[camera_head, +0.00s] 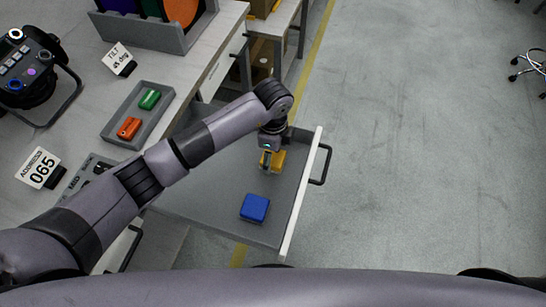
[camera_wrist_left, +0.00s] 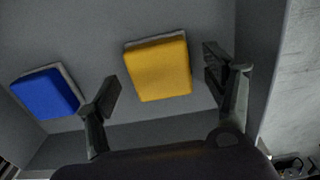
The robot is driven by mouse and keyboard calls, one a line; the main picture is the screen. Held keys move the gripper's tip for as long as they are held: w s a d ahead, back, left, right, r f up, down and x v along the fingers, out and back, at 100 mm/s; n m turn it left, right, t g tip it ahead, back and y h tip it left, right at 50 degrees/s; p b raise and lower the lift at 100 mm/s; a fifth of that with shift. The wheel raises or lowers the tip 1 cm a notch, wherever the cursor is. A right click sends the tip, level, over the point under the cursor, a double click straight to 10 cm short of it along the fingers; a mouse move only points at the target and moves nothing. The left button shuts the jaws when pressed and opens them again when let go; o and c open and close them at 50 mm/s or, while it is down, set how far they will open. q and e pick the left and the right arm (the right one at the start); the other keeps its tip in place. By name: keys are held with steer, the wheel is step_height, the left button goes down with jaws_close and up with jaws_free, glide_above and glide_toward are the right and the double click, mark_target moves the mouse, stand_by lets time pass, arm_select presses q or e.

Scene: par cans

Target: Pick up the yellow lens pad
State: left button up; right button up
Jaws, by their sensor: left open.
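The yellow lens pad (camera_head: 279,160) lies in the open drawer (camera_head: 195,200), partly hidden by my left gripper in the head view. In the left wrist view the yellow lens pad (camera_wrist_left: 158,68) lies flat on the grey drawer floor, with a pale edge showing beneath. My left gripper (camera_head: 267,160) is over it and pointing down. In the wrist view my left gripper (camera_wrist_left: 165,85) is open, with one finger on each side of the pad and visible gaps between. My right gripper is not in view.
A blue pad (camera_head: 255,208) lies in the same drawer, nearer the front of the picture. The drawer's white front panel (camera_head: 303,195) and black handle (camera_head: 322,165) border the right. A grey tray (camera_head: 156,122) with green and orange pieces sits on the worktop.

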mark_target(273, 157)
arm_select(q)
steer(key=shift+f, duration=0.2)
steer(key=shift+c, duration=0.6)
steer(key=c, duration=1.1)
steer(key=shift+r, duration=0.1)
step_height(273, 157, up, 20)
steer(key=shift+f, duration=0.1)
